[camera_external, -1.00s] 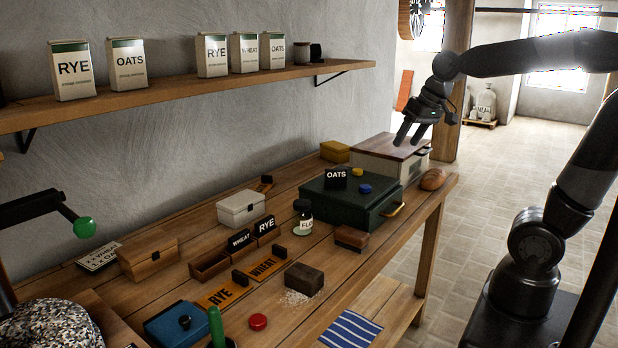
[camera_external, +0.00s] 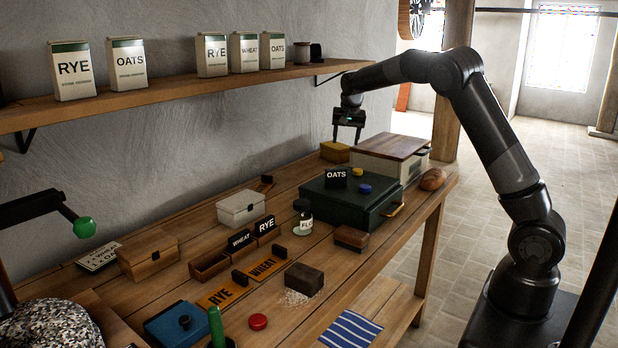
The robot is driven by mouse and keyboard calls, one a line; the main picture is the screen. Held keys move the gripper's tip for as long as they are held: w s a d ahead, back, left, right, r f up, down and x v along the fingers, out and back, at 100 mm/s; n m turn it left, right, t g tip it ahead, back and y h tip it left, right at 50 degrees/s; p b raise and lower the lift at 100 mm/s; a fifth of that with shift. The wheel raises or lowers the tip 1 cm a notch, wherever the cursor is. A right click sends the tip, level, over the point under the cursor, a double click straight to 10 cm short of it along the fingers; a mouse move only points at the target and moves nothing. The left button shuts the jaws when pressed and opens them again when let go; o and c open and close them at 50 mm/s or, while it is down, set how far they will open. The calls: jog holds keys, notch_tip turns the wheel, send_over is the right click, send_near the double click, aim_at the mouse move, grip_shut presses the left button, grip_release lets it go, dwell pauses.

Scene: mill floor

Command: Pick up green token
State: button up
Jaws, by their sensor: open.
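I cannot make out a green token. Round tokens that show are a yellow token (camera_external: 358,172) and a blue token (camera_external: 365,188) on the dark green box (camera_external: 340,208), and a red token (camera_external: 258,322) near the front of the bench. My gripper (camera_external: 347,141) is open and empty, fingers pointing down. In the picture it is just above the yellow block (camera_external: 335,153) at the back of the bench, near the wall.
A cream box with a brown lid (camera_external: 390,150) stands right of the yellow block. A wooden shelf (camera_external: 200,93) with labelled packets runs along the wall. A bread roll (camera_external: 432,180) lies at the bench's right end. A green knob (camera_external: 85,228) tops a black lever at left.

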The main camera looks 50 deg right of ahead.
jog(key=shift+m+g+h, duration=0.4)
jog(key=shift+m+h, duration=0.3)
jog(key=shift+h, duration=0.2)
jog(key=w+d+f, duration=0.2)
jog(key=w+f, duration=0.1)
jog(key=f, duration=0.3)
jog(key=w+d+f, duration=0.3)
jog(key=f, duration=0.3)
jog(key=w+d+f, duration=0.2)
jog(key=w+f, duration=0.1)
jog(key=f, duration=0.3)
jog(key=shift+d+f, duration=0.35)
jog(key=shift+c, duration=0.2)
jog(key=c, duration=1)
